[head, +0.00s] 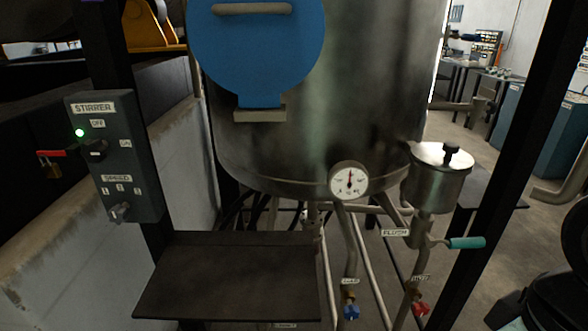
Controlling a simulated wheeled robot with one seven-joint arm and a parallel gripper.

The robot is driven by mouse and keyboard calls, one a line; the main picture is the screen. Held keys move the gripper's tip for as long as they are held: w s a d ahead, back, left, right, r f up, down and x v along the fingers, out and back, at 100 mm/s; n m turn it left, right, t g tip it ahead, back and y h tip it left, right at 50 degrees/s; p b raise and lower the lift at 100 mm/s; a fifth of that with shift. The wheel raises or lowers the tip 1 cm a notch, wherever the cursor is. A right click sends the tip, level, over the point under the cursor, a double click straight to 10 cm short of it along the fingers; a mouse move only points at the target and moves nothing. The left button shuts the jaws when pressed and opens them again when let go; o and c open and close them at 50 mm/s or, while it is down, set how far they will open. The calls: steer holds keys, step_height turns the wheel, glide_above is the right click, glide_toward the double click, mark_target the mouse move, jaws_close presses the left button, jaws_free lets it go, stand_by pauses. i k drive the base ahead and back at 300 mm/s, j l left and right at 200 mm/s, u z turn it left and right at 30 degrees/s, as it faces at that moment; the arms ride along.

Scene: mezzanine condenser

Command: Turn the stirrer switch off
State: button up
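The stirrer control box (145,190) is a dark panel fixed to a black post at the left of the head view. It carries a STIRRER label (94,108) at its top. The stirrer switch (97,150) is a small black rotary knob below the OFF label (97,124) and left of the ON label (125,143). Its exact pointing is too small to tell. A green lamp (79,132) beside it is lit. Lower on the box are a SPEED label (116,178), several numbered marks and a grey speed knob (120,211). My gripper is not in view.
A red-handled part with a padlock (48,168) is left of the box. A dark shelf (235,280) stands below right. A large steel tank (370,90) with a blue disc (256,50), gauge (348,181) and valves fills the middle. A black post (515,150) is at right.

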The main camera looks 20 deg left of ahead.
mark_target(94, 151)
steer(key=u, duration=1.75)
